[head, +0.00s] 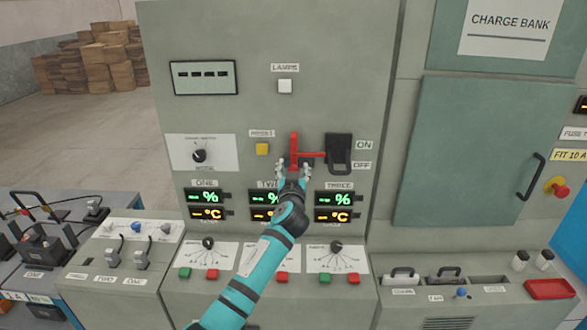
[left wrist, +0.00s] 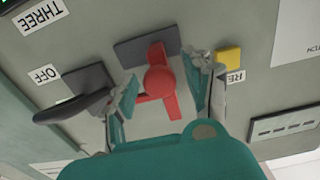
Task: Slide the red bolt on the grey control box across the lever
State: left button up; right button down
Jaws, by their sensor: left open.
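The red bolt (head: 294,146) is on the grey control box (head: 240,120), with an upright bar and a thin red rod pointing right toward the black lever (head: 339,152). The rod's tip ends close to the lever's left edge; I cannot tell if it overlaps. The lever sits beside the ON and OFF labels. My left gripper (head: 289,172) is just below the bolt. In the left wrist view, its open fingers (left wrist: 163,84) stand either side of the bolt's round red knob (left wrist: 160,80), with visible gaps. The lever (left wrist: 75,107) shows at left there. My right gripper is not in view.
A yellow button (head: 262,149) is left of the bolt and a white lamp button (head: 285,86) is above. Green and orange displays (head: 205,197) and a sloped panel with knobs and buttons lie below. A closed cabinet door (head: 470,150) with a black handle is at right.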

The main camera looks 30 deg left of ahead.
pick_arm(q)
grip_shut()
dwell(0.3)
jog(key=shift+f, duration=0.1)
jog(key=w+d+b, duration=0.2)
jog(key=d+b, duration=0.1)
jog(key=w+d+b, duration=0.1)
jog(key=b, duration=0.1)
jog(key=shift+d+f, duration=0.2)
jog(key=shift+f, duration=0.05)
